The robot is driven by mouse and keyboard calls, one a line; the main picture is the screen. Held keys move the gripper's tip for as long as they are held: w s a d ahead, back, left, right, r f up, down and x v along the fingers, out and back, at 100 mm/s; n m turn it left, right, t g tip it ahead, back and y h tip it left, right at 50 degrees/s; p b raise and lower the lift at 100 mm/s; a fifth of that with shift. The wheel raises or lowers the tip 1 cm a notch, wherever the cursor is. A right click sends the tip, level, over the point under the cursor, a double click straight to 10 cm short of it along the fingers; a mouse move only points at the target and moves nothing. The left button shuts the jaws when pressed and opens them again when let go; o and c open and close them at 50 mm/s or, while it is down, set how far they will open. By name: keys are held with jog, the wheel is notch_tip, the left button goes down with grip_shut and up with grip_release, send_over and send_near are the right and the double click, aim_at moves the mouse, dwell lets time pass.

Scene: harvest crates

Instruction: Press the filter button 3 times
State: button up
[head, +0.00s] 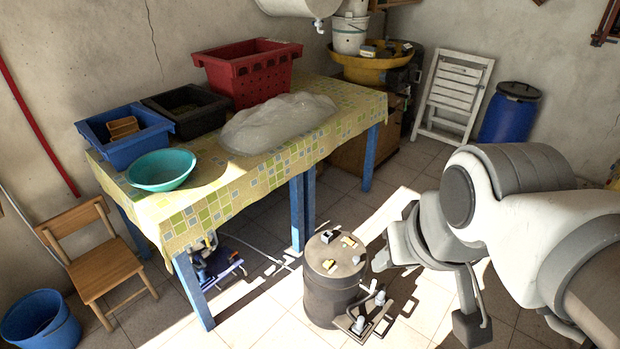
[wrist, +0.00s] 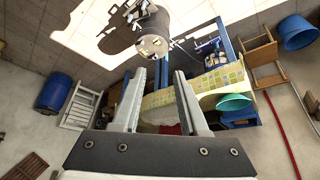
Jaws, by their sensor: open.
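No part that I can clearly tell as the filter button stands out. A dark drum (head: 335,285) stands on the floor in front of the table, with small yellow, grey and black items on its lid. One of these is a yellow piece (head: 329,265), too small to read. The drum also shows at the top of the wrist view (wrist: 170,22). A blue device (head: 222,268) with a dark fitting sits on the floor under the table. My gripper (wrist: 160,74) is open and empty, its two fingers apart. In the head view it is right of the drum, apart from it.
A cloth-covered table (head: 205,205) holds a blue crate (head: 130,150), black crate, red crate (head: 245,78), teal bowl (head: 162,170) and clear plastic bundle (head: 278,122). Metal fittings (head: 368,318) lie beside the drum. A wooden chair (head: 92,255) stands left; a blue barrel (head: 510,115) stands back right.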

grip_shut()
dwell(1.5)
